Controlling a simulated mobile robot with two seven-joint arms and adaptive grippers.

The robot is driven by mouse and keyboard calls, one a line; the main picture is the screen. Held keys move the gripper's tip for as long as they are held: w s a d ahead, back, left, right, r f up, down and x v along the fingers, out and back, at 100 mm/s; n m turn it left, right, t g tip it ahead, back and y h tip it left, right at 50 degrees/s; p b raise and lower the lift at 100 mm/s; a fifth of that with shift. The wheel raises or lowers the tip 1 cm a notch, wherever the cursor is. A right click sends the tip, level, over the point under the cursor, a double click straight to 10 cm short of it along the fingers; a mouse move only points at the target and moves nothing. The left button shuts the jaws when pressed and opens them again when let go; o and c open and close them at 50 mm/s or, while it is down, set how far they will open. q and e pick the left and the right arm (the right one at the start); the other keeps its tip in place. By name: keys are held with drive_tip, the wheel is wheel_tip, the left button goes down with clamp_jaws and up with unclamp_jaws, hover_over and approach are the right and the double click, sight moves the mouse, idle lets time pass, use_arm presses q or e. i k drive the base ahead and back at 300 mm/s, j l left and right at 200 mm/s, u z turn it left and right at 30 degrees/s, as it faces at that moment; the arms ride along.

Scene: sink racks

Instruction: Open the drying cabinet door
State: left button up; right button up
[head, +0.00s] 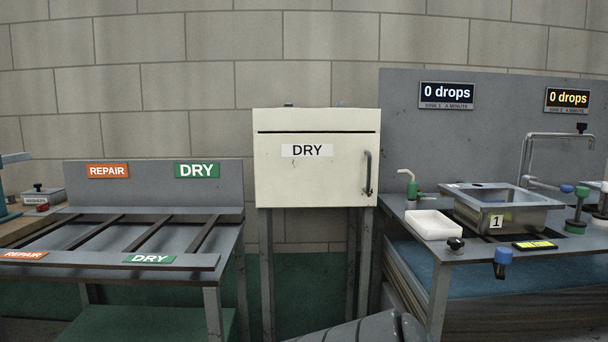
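The drying cabinet (275,187) is a cream box on tall grey legs at the centre of the head view, against the block wall. Its front door (310,180) carries a white DRY label (307,150) and looks closed. A dark vertical bar handle (368,173) is on the right side of the door. A dark line runs across the front above the label. Neither of my grippers is in view. A grey rounded part at the bottom centre looks like one of my arm links, below and in front of the cabinet.
On the left stands a slatted rack table (120,263) with REPAIR and DRY signs. On the right, a bench holds a metal sink (500,205), a white tray (433,224) and several taps or valves. Its front corner lies close to the cabinet's right legs.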

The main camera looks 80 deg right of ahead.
sight(291, 170)
drive_tip(key=l+z, duration=0.15)
drive_tip(key=z, duration=2.45)
